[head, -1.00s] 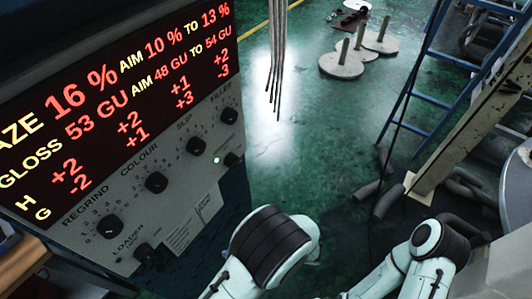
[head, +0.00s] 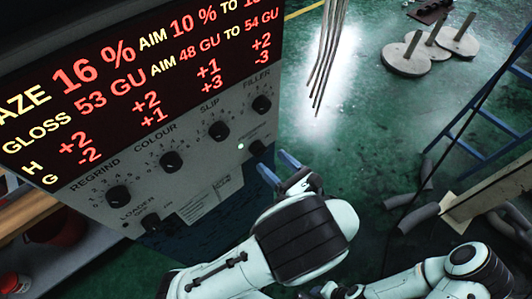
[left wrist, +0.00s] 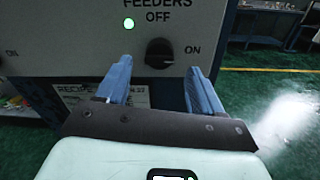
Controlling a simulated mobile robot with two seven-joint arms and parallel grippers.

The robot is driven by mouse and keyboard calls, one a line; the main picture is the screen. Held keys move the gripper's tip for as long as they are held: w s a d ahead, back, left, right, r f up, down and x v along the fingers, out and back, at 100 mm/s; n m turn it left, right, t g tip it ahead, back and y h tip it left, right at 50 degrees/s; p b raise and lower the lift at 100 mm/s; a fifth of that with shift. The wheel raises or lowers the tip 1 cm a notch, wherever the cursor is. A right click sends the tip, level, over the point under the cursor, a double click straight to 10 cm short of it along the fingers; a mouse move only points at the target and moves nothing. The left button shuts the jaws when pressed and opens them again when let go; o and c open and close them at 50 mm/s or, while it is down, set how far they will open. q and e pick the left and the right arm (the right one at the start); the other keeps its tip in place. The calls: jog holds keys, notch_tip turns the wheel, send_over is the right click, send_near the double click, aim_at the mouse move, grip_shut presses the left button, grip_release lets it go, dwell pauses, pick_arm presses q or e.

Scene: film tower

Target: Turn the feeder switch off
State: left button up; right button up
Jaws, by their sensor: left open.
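The feeder switch (left wrist: 160,53) is a black rotary knob on the grey panel, with OFF printed above it and ON to its right. A green lamp (left wrist: 129,23) is lit up and left of it. Which way the knob points is hard to tell. In the head view the switch (head: 257,148) is at the panel's lower right, beside its lamp (head: 241,146). My left gripper (head: 279,168) is open, its blue fingers just off the panel. In the left wrist view its fingers (left wrist: 160,72) lie left and right of the switch, with nothing between them. My right gripper is out of view.
Other black knobs, REGRIND (head: 118,197), COLOUR (head: 172,161), SLIP (head: 216,130) and FILLER (head: 262,103), sit on the panel below the red-lit display (head: 140,75). A LOADER knob (head: 150,222) is lower left. Thin rods (head: 328,50) hang at right.

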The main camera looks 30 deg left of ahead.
aim_at(263, 153)
pick_arm(q)
jog(key=shift+x, duration=2.1)
jog(key=c, duration=1)
